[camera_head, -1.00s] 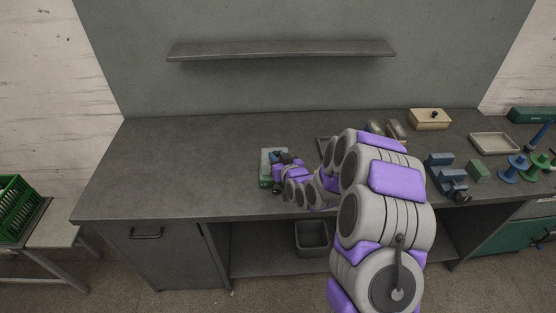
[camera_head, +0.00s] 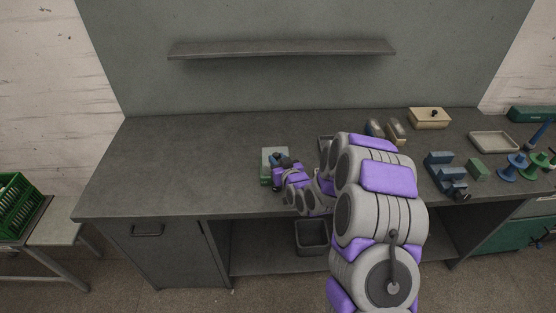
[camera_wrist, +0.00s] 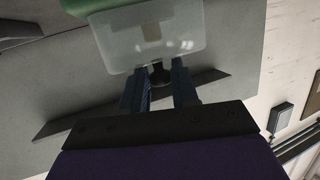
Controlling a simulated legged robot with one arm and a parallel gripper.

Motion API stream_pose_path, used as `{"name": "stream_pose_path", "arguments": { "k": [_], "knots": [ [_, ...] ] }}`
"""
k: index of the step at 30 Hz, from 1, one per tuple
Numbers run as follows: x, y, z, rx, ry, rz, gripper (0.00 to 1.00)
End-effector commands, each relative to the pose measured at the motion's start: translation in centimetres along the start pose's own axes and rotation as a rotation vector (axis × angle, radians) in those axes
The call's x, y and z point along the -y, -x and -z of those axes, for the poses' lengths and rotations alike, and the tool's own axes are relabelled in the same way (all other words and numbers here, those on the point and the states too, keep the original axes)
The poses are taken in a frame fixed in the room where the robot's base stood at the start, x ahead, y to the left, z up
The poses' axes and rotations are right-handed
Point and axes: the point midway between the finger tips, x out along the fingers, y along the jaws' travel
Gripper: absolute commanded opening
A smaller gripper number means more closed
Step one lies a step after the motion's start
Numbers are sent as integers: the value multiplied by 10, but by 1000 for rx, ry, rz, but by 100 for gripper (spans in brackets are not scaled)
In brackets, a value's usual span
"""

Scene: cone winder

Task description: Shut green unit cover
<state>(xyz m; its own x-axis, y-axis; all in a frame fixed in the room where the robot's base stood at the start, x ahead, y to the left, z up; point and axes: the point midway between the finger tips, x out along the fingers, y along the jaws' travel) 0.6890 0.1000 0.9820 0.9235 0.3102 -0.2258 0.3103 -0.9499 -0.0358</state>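The green unit (camera_head: 266,168) sits near the front edge of the bench, left of my arm, partly hidden by my gripper (camera_head: 281,163). In the wrist view its green body (camera_wrist: 90,5) is at the top edge, with a translucent pale cover (camera_wrist: 150,40) beside it. A dark round knob (camera_wrist: 160,74) is at the cover's edge. My gripper (camera_wrist: 161,78) has its two fingers apart, one on each side of the knob. I cannot tell whether they press on it. The cover's angle to the unit is not clear.
A grey bin (camera_head: 312,236) stands below the bench. A beige box (camera_head: 429,118), a shallow tray (camera_head: 494,142), blue blocks (camera_head: 440,170) and blue and green spools (camera_head: 512,168) are on the right. The bench's left side is clear. A shelf (camera_head: 280,49) hangs above.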

Motion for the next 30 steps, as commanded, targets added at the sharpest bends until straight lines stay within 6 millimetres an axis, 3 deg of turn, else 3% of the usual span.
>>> {"name": "stream_pose_path", "arguments": {
  "k": [1,6,30],
  "knots": [
    [1,1,-8,18,-4,1,36],
    [0,1,-8,17,-4,-1,52],
    [-3,6,-7,16,-8,-4,52]
  ]
}}
